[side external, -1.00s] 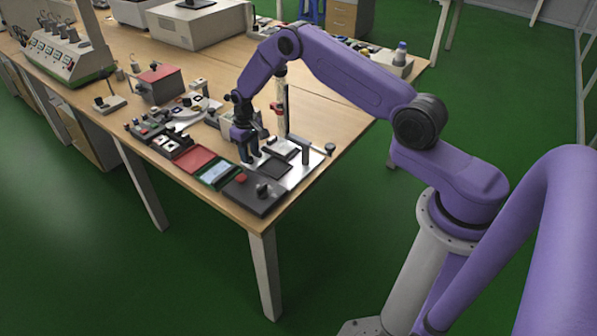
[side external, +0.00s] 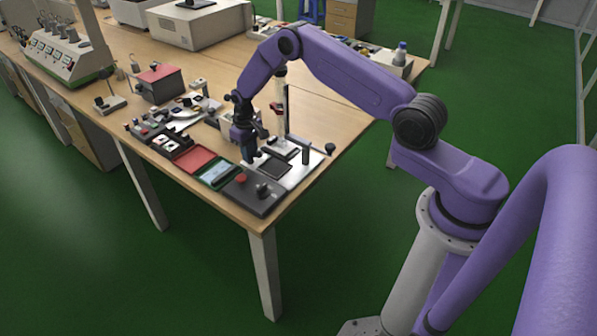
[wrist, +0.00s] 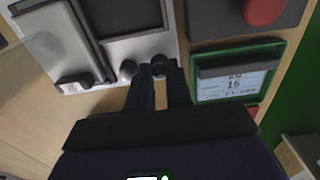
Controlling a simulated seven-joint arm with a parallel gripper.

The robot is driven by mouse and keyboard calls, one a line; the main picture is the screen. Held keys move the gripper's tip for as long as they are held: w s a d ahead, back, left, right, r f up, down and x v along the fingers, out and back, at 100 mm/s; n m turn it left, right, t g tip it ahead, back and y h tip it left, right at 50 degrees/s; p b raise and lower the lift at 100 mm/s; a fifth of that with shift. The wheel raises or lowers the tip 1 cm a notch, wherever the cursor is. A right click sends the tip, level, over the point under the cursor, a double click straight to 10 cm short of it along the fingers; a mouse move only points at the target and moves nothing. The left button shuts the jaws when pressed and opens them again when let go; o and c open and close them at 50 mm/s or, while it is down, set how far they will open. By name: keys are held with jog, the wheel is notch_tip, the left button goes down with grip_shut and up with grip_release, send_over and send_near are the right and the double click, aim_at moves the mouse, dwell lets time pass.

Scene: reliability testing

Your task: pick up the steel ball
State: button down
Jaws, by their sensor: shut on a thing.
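The steel ball (wrist: 159,64) shows in the wrist view as a small dark rounded thing between my fingertips, partly covered by them. My gripper (wrist: 160,72) is shut on it, low over the edge of the pale metal plate of a test fixture (wrist: 148,45). In the side view, my gripper (side external: 250,158) points down at the left side of this fixture, near the table's front edge. The ball cannot be made out there. I cannot tell whether it still touches the surface below.
A grey rounded knob (wrist: 127,70) stands close left of my fingertips. A green-framed display (wrist: 235,80) and a dark box with a red button (side external: 241,178) are close by. A vertical post (side external: 286,105) rises behind the gripper. Several instruments crowd the table's left side.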

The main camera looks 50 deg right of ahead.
jog(key=shift+r, duration=2.3)
